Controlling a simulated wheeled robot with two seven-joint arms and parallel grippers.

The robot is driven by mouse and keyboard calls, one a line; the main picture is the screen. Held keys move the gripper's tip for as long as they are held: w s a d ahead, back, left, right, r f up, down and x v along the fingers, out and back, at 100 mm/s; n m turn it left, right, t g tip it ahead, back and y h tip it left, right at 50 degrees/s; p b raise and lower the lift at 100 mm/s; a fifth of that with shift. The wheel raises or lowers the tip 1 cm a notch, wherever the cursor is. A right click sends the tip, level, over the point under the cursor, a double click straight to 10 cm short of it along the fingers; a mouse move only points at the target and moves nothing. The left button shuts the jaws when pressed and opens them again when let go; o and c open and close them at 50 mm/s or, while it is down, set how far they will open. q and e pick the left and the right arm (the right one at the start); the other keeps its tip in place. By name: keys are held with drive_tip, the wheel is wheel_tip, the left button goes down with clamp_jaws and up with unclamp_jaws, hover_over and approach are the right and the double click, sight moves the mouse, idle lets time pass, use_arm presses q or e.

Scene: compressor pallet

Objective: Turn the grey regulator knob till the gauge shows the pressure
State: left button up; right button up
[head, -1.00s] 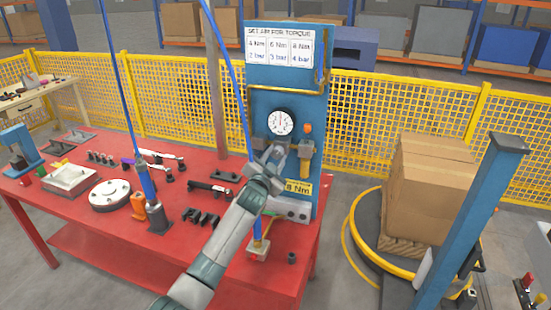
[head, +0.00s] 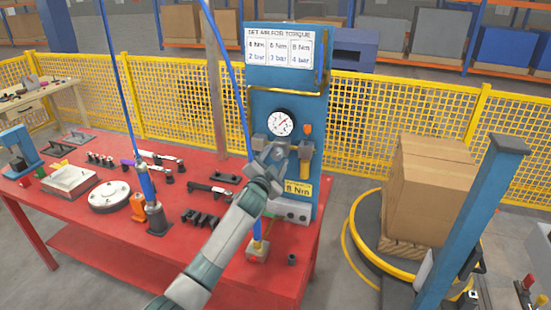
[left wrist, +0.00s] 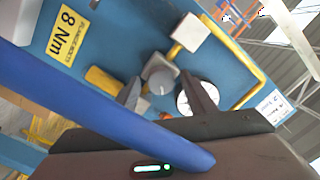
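The grey regulator knob (left wrist: 160,80) is on the blue panel (head: 258,105), a small grey round part with a pale mark on its face. My left gripper (head: 275,153) is at the panel just below the gauge. In the left wrist view its two dark fingers (left wrist: 163,85) stand on either side of the knob and appear closed on it. In the head view the gripper hides the knob. The white round gauge (head: 282,123) has a needle tilted to the upper right; its numbers are too small to read. My right gripper is not in view.
A torque and pressure card (head: 280,46) tops the panel; a yellow label (head: 298,188) reads 8 Nm. A blue hose (left wrist: 90,105) crosses the left wrist view near the gripper. The red table (head: 110,233) holds several tools. A boxed pallet (head: 420,205) stands right.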

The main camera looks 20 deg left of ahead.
use_arm(q)
drive_tip(key=shift+s, duration=0.15)
drive_tip(key=s+b, duration=0.5)
drive_tip(key=s, duration=1.2)
idle(0.4)
